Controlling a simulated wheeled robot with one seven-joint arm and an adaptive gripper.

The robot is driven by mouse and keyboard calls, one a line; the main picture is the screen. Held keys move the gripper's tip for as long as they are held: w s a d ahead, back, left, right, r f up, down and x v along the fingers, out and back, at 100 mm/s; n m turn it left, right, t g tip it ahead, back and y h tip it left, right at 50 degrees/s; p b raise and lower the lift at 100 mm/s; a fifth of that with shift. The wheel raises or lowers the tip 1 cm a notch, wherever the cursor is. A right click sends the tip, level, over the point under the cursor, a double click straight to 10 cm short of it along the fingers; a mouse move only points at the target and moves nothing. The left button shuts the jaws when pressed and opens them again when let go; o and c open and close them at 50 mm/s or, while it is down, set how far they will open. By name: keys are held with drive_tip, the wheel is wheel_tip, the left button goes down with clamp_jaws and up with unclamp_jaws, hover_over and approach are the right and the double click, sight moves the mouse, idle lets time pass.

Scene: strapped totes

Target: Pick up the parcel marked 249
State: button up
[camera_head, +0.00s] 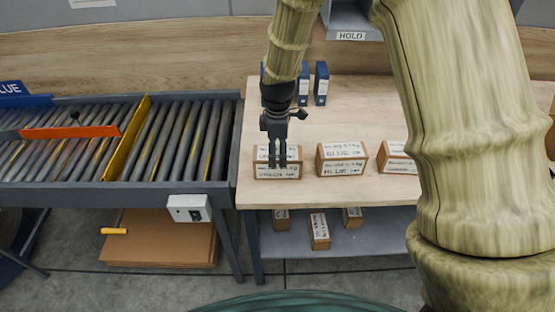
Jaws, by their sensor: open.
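Three brown box parcels with white labels stand in a row on the wooden table: a left parcel (293,172), a middle parcel (343,168) and a right parcel (399,167). The middle label seems to read BLUE. The numbers are too small to read, so I cannot tell which is 249. My gripper (277,164) points down with its fingers open, in front of the left parcel in the picture. It hides part of that label. I cannot tell whether the fingers touch the parcel. My arm covers part of the right parcel.
Several small boxes (319,231) sit on the grey lower shelf (345,242). Blue binders (321,84) stand at the table's back, under a HOLD sign (351,36). A roller conveyor (185,140) with a yellow divider (127,138) and an orange bar (70,132) adjoins the left.

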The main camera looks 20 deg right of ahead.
drive_tip(key=shift+f, duration=1)
clamp_jaws()
